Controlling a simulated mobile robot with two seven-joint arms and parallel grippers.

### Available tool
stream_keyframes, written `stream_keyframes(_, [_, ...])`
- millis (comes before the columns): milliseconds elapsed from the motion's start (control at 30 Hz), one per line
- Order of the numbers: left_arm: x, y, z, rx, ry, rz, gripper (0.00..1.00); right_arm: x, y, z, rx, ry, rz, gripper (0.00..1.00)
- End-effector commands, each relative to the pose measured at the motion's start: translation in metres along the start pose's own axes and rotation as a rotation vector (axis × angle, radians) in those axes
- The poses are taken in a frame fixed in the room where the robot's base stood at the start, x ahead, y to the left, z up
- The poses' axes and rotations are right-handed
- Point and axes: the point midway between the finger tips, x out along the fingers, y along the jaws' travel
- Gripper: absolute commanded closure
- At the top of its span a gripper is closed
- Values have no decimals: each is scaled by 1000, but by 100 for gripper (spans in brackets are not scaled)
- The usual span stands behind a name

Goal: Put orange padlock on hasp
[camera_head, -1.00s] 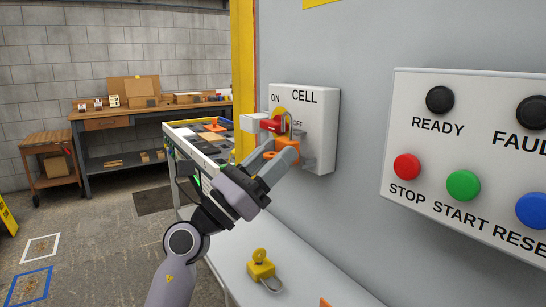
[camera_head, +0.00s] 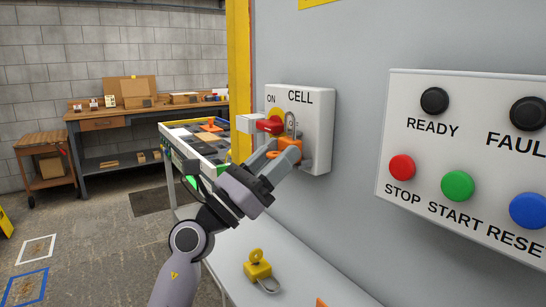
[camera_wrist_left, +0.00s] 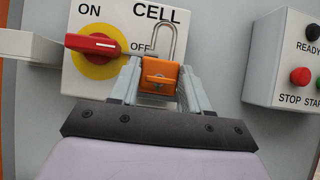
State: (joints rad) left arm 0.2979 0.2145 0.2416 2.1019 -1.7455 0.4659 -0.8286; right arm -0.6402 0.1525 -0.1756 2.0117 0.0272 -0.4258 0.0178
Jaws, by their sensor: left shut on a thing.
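The orange padlock (camera_head: 288,151) is held upright between the fingers of my left gripper (camera_head: 279,155), in front of the CELL switch box (camera_head: 318,130). It also shows in the left wrist view (camera_wrist_left: 158,78), with its grey shackle (camera_wrist_left: 165,38) pointing up. The red switch handle (camera_wrist_left: 92,43) on its yellow disc points left, and its right end lies close to the shackle. The hasp is hard to make out behind the padlock and fingers, so I cannot tell whether the shackle passes through it. My right gripper is not in view.
A yellow padlock (camera_head: 258,266) lies on the white shelf (camera_head: 226,255) below. A button panel (camera_head: 470,160) is on the wall at right. A grey block (camera_wrist_left: 28,46) stands left of the switch handle. A workbench (camera_head: 150,120) is far behind.

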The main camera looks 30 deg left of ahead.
Motion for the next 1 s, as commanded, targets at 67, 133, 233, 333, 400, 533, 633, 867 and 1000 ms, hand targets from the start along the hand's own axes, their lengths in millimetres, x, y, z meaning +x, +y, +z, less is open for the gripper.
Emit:
stream_keyframes(67, [2,0,-1,0,-1,0,84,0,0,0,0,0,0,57])
stream_keyframes(133, [3,0,-2,0,0,-1,84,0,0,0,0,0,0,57])
stream_keyframes(233, [5,0,-3,-1,0,0,84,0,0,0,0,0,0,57])
stream_keyframes(333, [7,0,-4,-1,-1,0,84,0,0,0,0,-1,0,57])
stream_keyframes(400, [8,0,-5,-1,-1,0,84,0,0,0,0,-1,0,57])
stream_keyframes(533, [8,0,-5,0,-1,0,24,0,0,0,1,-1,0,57])
stream_keyframes(633, [8,0,-5,0,-1,0,24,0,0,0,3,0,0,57])
stream_keyframes(867, [8,0,-6,0,1,0,24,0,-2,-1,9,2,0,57])
stream_keyframes(1000, [-6,0,-9,1,3,1,24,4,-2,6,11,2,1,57])
